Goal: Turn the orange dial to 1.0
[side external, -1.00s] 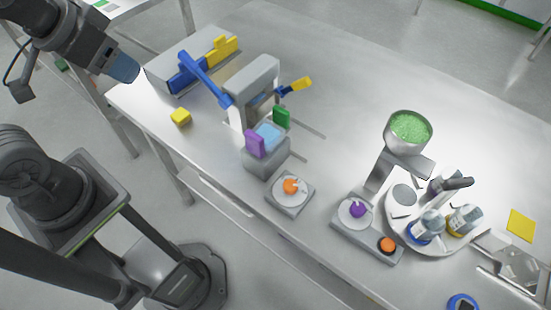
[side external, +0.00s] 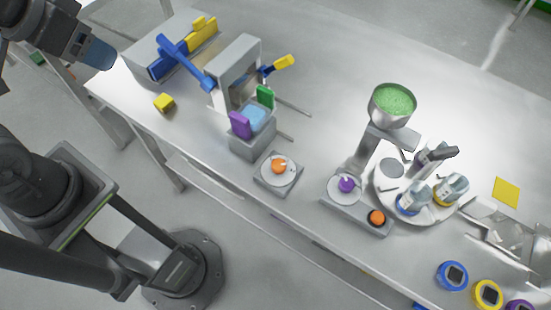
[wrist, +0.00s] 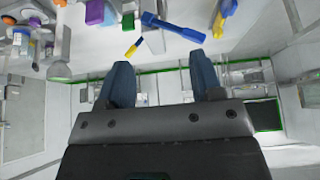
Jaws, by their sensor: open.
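The orange dial (side external: 279,167) is a round knob on a pale disc with a white pointer, set on a square grey base near the table's front edge. Its scale marks are too small to read. My gripper (side external: 98,55) is at the upper left of the side view, beyond the table's left end and far from the dial. In the wrist view, its two blue fingers (wrist: 162,80) are spread with nothing between them.
A press with a blue lever (side external: 185,60) and a purple tab (side external: 240,125) stand left of the dial. A purple knob (side external: 346,185), an orange button (side external: 376,217) and a green-filled bowl (side external: 393,99) are to its right.

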